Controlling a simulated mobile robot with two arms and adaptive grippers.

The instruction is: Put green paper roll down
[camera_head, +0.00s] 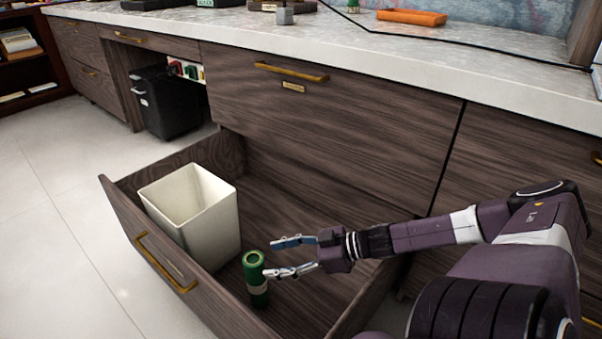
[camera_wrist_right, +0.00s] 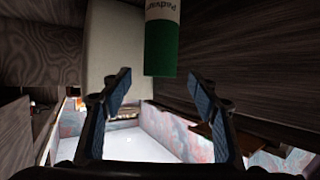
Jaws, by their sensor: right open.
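The green paper roll (camera_head: 256,279) stands upright on the floor of the open drawer (camera_head: 301,299), beside a white bin. A pale band runs around its middle. My right gripper (camera_head: 279,257) is open just to the right of the roll, with its fingers pointing towards it. In the right wrist view the roll (camera_wrist_right: 161,42) shows beyond the gap between the open fingers (camera_wrist_right: 160,92), apart from both. My left gripper is not in view.
The white bin (camera_head: 196,217) stands in the drawer's left part. The drawer front has a brass handle (camera_head: 165,262). A closed drawer (camera_head: 330,125) and the marble counter (camera_head: 400,62) are above. A black bin (camera_head: 168,102) stands under the counter at left.

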